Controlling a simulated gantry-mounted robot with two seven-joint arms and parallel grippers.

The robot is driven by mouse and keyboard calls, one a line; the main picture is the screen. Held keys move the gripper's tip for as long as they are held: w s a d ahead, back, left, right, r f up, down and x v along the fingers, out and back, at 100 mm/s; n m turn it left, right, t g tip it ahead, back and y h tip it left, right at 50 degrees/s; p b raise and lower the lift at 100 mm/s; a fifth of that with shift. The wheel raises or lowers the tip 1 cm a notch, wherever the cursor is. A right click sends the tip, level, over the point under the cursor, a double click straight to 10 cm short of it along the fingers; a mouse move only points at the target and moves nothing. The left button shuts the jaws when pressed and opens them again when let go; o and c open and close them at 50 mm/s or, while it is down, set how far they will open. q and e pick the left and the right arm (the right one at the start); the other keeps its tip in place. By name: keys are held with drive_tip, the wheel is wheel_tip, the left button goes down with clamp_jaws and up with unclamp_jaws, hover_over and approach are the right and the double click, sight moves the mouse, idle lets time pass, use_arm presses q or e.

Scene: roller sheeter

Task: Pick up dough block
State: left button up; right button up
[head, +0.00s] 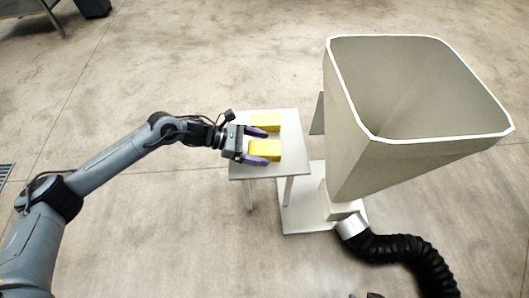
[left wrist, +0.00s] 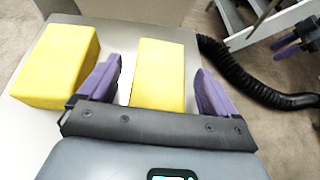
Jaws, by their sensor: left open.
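Two yellow dough blocks lie on a small light table. The near block (head: 267,150) lies between the spread purple fingers of my left gripper (head: 266,146). In the left wrist view this block (left wrist: 158,75) has a finger on each side, with visible gaps. The other block (head: 265,122) lies beyond the far finger; it shows at left in the left wrist view (left wrist: 55,65). My left gripper is open and holds nothing. Purple fingers of my right gripper (left wrist: 290,46) show at the right edge of the left wrist view; their opening is unclear.
The table (head: 291,135) stands next to a large pale hopper (head: 355,150) on its right. A black ribbed hose (head: 410,248) runs from the hopper's base along the floor. Open concrete floor lies behind and in front of the table.

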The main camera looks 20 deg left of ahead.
use_arm(q)
drive_tip(key=shift+x, duration=1)
drive_tip(key=shift+r, duration=0.1)
drive_tip(key=shift+a, duration=0.1)
drive_tip(key=shift+c, duration=0.9)
drive_tip(key=c, duration=1.1)
drive_tip(key=shift+o, duration=0.2)
drive_tip(key=shift+r, duration=0.1)
